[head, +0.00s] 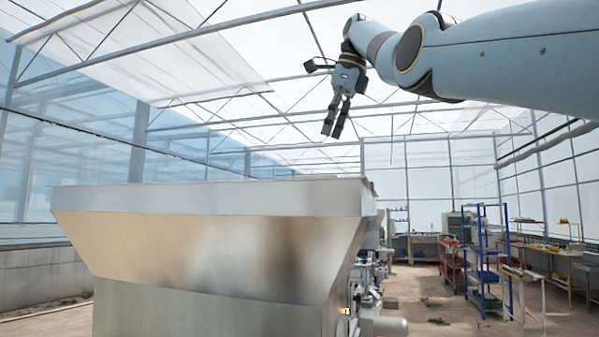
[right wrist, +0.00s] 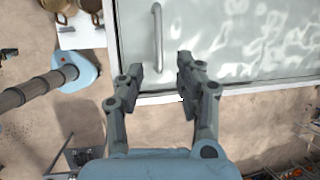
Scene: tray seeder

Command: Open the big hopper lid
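The big hopper (head: 215,255) is a metal bin with sloping walls, filling the lower left of the head view. Its top is level, and the lid is seen nearly edge-on there. In the right wrist view the lid (right wrist: 240,45) is a pale, shiny flat panel with a bar handle (right wrist: 158,38) near its edge. My right gripper (head: 333,131) is above the hopper's right part, clear of it. In the right wrist view its fingers (right wrist: 160,65) are apart with nothing between them, and the handle lies just beyond the tips. My left gripper is not in view.
Machine parts (head: 368,275) stand against the hopper's right side. A blue shelf rack (head: 483,260) and a red cart (head: 452,262) stand further back right. Brass-coloured pots (right wrist: 88,8) show beside the lid.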

